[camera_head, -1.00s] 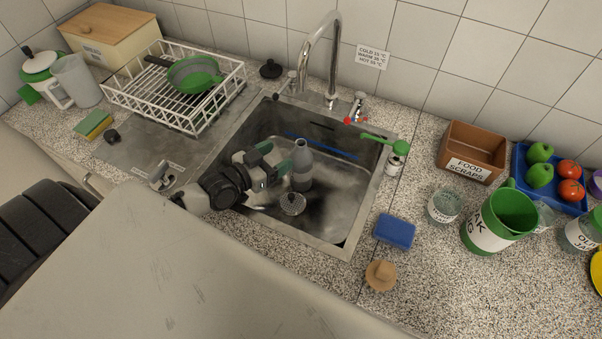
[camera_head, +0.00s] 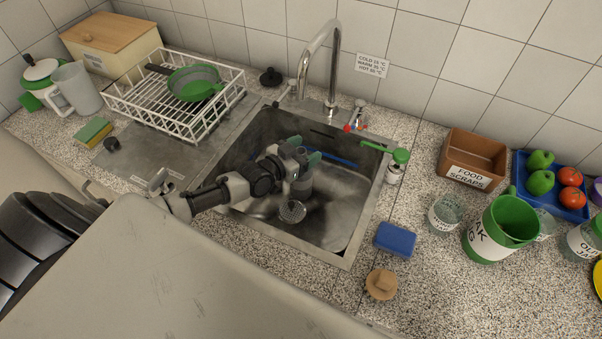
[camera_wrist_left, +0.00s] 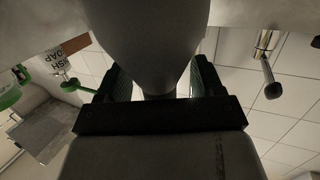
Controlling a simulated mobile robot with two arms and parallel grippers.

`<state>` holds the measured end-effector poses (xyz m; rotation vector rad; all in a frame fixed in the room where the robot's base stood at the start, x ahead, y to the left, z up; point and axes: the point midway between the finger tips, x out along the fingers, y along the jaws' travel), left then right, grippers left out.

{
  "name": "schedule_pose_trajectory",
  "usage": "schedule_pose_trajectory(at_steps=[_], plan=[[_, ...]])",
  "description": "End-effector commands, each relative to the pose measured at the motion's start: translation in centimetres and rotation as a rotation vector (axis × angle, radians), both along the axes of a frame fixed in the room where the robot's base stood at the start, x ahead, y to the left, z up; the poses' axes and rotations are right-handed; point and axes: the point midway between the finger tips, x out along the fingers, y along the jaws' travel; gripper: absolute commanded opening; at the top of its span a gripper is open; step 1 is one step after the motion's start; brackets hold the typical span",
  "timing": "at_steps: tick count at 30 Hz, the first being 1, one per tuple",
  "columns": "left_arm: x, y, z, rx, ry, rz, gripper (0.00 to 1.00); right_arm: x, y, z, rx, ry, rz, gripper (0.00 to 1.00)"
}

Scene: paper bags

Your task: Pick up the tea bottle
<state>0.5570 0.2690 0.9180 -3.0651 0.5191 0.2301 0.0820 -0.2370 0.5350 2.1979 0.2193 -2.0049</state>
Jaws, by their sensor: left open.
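The tea bottle, a grey bottle (camera_head: 304,187), stands in the sink and is mostly hidden behind my left gripper. My left gripper (camera_head: 306,154) is open over the sink, with its green-grey fingers at the bottle's upper part. In the left wrist view the bottle (camera_wrist_left: 150,45) fills the upper middle. There the two dark fingers (camera_wrist_left: 163,82) lie on either side of its narrower part, with small gaps visible. My right gripper is not in view.
The sink (camera_head: 345,215) has a tall faucet (camera_head: 335,65) behind it and a round strainer (camera_head: 292,212) in the basin. A green-topped soap container (camera_head: 396,165) stands at its right rim. A blue sponge (camera_head: 395,239) and a brush (camera_head: 381,284) lie right of the sink. A dish rack (camera_head: 150,108) stands left.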

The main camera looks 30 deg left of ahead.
Motion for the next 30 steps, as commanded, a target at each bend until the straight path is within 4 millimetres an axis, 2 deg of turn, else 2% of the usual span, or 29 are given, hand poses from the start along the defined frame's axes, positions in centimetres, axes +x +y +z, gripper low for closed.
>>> schedule_pose_trajectory(at_steps=[3, 9, 11, 22, 23, 30], plan=[[0.64, -0.21, -0.11, 0.000, 0.001, 0.000, 0.67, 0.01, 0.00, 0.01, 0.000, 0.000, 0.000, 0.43], [0.64, -0.22, -0.14, 0.000, 0.001, 0.000, 0.67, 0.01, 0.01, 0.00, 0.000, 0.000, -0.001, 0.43], [0.63, -0.22, -0.14, 0.000, 0.001, 0.000, 0.60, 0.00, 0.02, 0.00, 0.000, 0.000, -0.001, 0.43], [0.60, -0.20, -0.14, 0.000, 0.001, 0.000, 0.03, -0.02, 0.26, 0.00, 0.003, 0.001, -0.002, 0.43], [0.60, -0.20, -0.14, 0.000, 0.001, 0.000, 0.00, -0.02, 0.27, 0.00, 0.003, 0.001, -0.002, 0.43], [0.69, -0.19, 0.05, 0.000, -0.003, 0.001, 0.00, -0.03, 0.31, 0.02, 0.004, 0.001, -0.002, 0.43]])
